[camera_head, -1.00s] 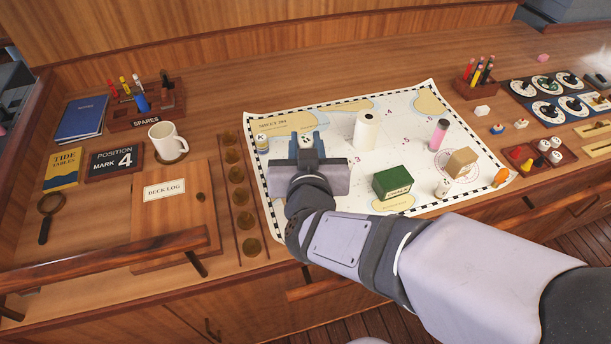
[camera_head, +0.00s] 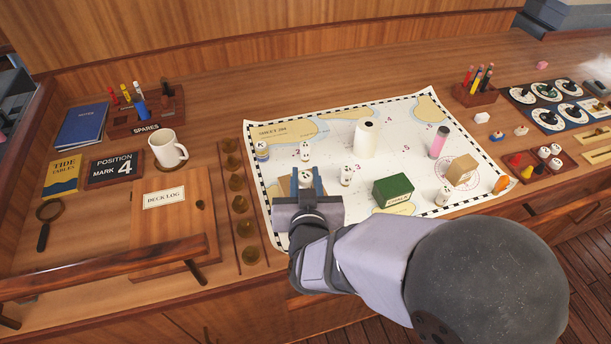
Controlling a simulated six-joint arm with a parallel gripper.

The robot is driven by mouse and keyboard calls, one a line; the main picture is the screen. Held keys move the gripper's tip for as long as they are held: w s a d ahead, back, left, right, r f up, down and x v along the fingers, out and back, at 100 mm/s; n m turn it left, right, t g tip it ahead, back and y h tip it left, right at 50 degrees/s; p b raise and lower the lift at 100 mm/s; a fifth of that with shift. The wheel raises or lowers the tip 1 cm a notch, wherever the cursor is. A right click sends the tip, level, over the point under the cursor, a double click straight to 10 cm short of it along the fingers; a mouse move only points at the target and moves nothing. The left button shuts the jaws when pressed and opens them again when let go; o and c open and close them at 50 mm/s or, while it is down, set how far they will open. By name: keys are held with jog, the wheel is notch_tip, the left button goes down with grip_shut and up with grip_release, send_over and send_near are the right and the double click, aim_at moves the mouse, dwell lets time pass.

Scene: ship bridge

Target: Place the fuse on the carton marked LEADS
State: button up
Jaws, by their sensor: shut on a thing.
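A plain brown carton (camera_head: 461,168) stands farther right. A tan shape (camera_head: 284,188) shows just left of my fingers, mostly hidden; I cannot tell whether it is a carton or chart print.
Similar white pieces stand on the chart (camera_head: 400,132), one behind my gripper (camera_head: 305,152), one to its right (camera_head: 346,176), one beside the green carton (camera_head: 443,196). A K-marked jar (camera_head: 262,150) is at left.

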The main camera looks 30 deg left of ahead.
aim_at(305, 182)
jog(key=shift+f, duration=0.2)
jog(key=o, duration=1)
jog(key=shift+r, duration=0.25)
jog(key=b+v, duration=0.1)
jog(key=v, duration=0.6)
jog(key=shift+s+d, duration=0.1)
jog(key=shift+s, duration=0.15)
jog(key=shift+b+v, duration=2.25)
jog(key=shift+b, duration=1.05)
